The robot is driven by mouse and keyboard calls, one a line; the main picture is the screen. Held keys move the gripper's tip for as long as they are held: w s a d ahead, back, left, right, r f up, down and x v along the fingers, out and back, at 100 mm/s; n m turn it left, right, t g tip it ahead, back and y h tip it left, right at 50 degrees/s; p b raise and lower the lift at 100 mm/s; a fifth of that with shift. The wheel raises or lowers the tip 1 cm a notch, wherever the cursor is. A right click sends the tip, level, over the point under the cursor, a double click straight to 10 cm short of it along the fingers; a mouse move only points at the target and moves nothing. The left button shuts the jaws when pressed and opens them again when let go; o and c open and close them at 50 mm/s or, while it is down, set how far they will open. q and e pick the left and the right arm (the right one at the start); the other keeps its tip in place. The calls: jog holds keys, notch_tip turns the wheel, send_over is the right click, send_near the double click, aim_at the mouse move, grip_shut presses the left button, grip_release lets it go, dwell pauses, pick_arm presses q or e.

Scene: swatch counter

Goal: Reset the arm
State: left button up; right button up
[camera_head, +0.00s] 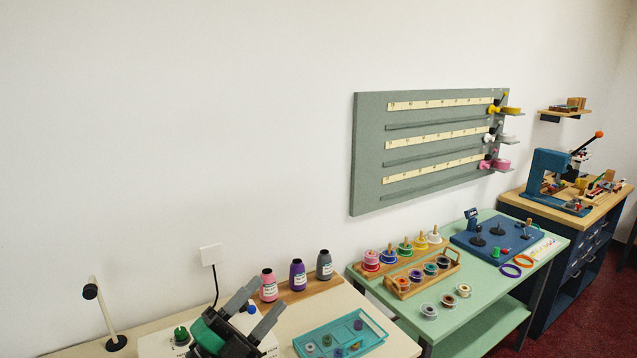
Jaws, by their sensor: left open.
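My left gripper (266,298) is at the bottom of the head view, over the cream counter (385,342). Its two grey fingers stand apart, angled up and to the right, with nothing between them. Its dark and green body hides part of a white box (155,346) with a green knob (181,335). The gripper appears just in front of the pink bottle (268,285) in the picture; I cannot tell the distance. My right gripper is not in view.
A purple bottle (298,275) and grey bottle (324,265) stand on a wooden strip. A teal tray (372,328) holds small items. A black-headed lamp (103,312) stands left. A green table (462,318) with spools and a grey wall board (368,150) are right.

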pick_arm(q)
jog(key=s+a+f+n+g+y, duration=0.1)
jog(key=s+a+f+n+y, duration=0.2)
jog(key=a+f+n+y, duration=0.45)
jog(key=s+a+f+n+g+y, duration=0.1)
jog(key=s+a+f+n+y, duration=0.3)
jog(key=f+n+y, duration=0.65)
jog(key=s+a+f+n+g+h, duration=0.1)
jog(key=s+f+n+g, duration=0.1)
jog(key=s+f+g, duration=0.5)
jog(key=s+a+f+n+g+h, duration=0.1)
jog(key=s+f+g, duration=0.3)
jog(key=s+f, duration=0.65)
jog(key=s+f+g+b, duration=0.1)
jog(key=s+f+b, duration=0.1)
jog(key=f, duration=1.4)
jog(key=s+f+b, duration=0.1)
jog(key=f+b, duration=0.1)
jog(key=f, duration=1.4)
jog(key=s+a+f+b, duration=0.1)
jog(key=s+f+b, duration=0.1)
jog(key=s+f, duration=0.7)
jog(key=s+a+f+g+b, duration=0.1)
jog(key=s+a+f, duration=0.1)
jog(key=s+f, duration=0.8)
notch_tip(320, 180, down, 5)
jog(key=shift+s+g+y+b, duration=0.25)
jog(key=shift+g+y+b, duration=0.05)
jog(key=shift+b, duration=0.05)
